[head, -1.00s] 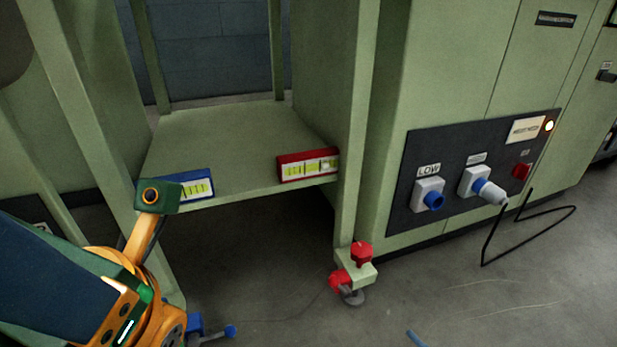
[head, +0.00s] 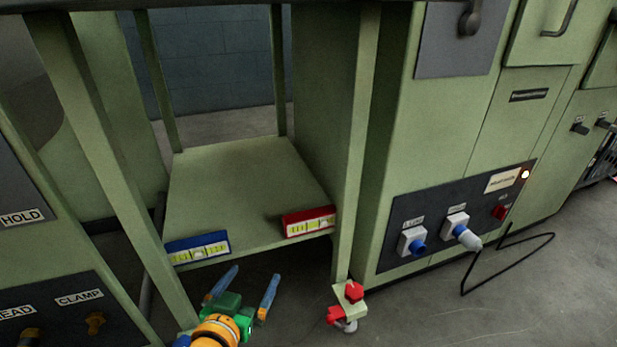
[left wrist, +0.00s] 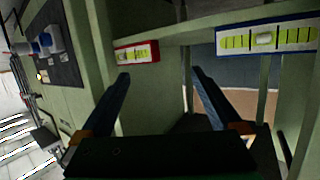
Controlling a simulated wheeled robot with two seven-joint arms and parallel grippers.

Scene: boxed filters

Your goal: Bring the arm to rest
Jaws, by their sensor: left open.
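My left gripper (head: 255,274) is low in the head view, in front of and below the shelf edge. Its two blue-grey fingers are spread apart with nothing between them. In the left wrist view the fingers (left wrist: 160,75) also stand apart and empty. My right gripper is not in view. A blue-framed box (head: 200,248) with yellow-green strips sits at the shelf's front left. A red-framed box (head: 309,222) sits at its front right. The wrist view shows the red box (left wrist: 136,52) and the blue box (left wrist: 267,39) beyond the fingers, apart from them.
The green shelf (head: 245,180) between upright posts is bare behind the boxes. A foot with red knobs (head: 347,301) stands at the right post. A panel with plugs (head: 455,215) and a black cable (head: 507,264) is at right. Floor (head: 440,318) is open in front.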

